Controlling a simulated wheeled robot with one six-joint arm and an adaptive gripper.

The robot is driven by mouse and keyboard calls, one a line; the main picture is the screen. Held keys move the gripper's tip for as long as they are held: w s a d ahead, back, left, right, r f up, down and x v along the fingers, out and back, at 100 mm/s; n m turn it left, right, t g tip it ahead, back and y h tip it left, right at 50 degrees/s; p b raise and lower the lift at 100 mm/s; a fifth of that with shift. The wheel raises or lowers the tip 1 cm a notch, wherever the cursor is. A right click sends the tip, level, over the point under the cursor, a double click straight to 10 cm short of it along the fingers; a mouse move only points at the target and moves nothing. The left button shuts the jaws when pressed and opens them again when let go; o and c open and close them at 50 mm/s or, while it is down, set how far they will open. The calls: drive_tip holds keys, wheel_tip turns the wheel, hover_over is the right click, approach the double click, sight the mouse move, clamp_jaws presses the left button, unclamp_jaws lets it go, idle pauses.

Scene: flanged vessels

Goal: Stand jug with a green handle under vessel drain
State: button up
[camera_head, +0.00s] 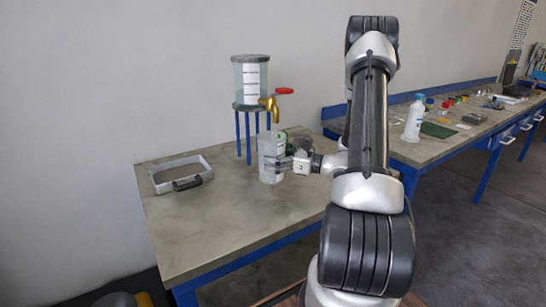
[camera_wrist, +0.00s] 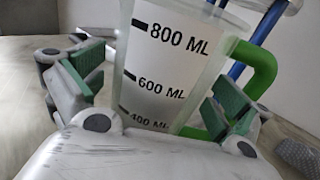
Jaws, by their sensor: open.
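The jug (camera_head: 268,150) is translucent and upright at the back of the near table, just below the brass tap. In the wrist view the jug (camera_wrist: 172,68) shows black volume marks, and its green handle (camera_wrist: 262,72) is on the right side. The vessel (camera_head: 250,82) is a clear cylinder with grey flanges on a blue-legged stand. Its brass drain tap (camera_head: 270,106) has a red lever. My gripper (camera_head: 282,164) is open, its green-padded fingers on either side of the jug; the wrist view shows the fingers (camera_wrist: 150,92) spread. Whether the pads touch is unclear.
A grey tray-like frame with a dark handle (camera_head: 182,174) lies at the table's left. The table front (camera_head: 225,225) is clear. A second bench at right holds a white bottle (camera_head: 413,118), a green mat (camera_head: 438,131) and several small items.

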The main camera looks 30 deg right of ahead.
drive_tip(key=v, duration=1.1)
drive_tip(key=shift+s+a+r+n, duration=0.15)
drive_tip(key=shift+a+r+n, duration=0.05)
drive_tip(key=shift+a+n, duration=0.1)
drive_tip(key=s+a+r+n+g, duration=0.4)
drive_tip(key=s+a+n+g, duration=0.15)
drive_tip(key=a+n, duration=0.2)
drive_tip(key=s+a+r+n+g, duration=0.4)
drive_tip(key=s+a+n+g, duration=0.15)
drive_tip(key=a+g, duration=0.2)
drive_tip(key=s+d+r+n+t+h, duration=0.2)
drive_tip(key=s+r+n+h, duration=0.6)
drive_tip(key=n, duration=0.7)
drive_tip(key=s+h, duration=0.1)
drive_tip(key=h, duration=0.1)
drive_tip(key=shift+d+t+h, duration=0.15)
drive_tip(key=shift+t+h, duration=0.15)
drive_tip(key=shift+t, duration=0.1)
